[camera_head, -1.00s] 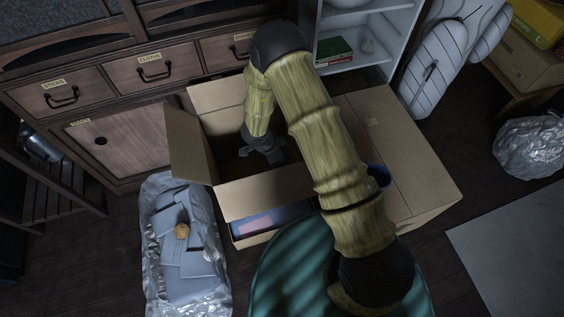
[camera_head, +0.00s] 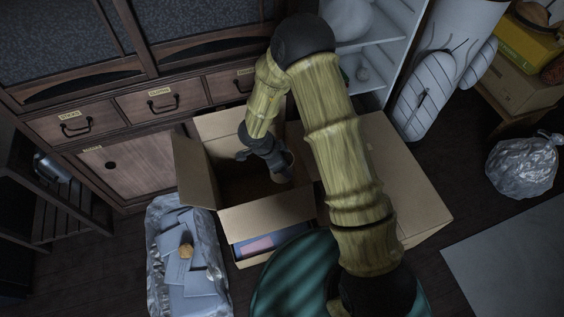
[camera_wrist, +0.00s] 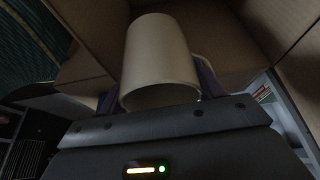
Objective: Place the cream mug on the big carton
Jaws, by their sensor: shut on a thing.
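The cream mug (camera_wrist: 158,52) fills the middle of the wrist view, between the fingers of my gripper (camera_wrist: 158,88). My gripper (camera_head: 279,172) is shut on it. In the head view, the mug (camera_head: 284,162) is partly hidden by the gripper, over the right part of the open box (camera_head: 265,217). The big carton (camera_head: 412,190) stands closed to the right of that box. My arm covers its left part, so I cannot see everything on its top.
The open box has raised flaps, and a blue and pink packet (camera_head: 265,243) lies at its front. A silvery bin of grey pieces (camera_head: 185,265) stands at left. Drawers (camera_head: 160,103) and a white shelf unit (camera_head: 385,60) stand behind. A silver bag (camera_head: 522,167) lies at right.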

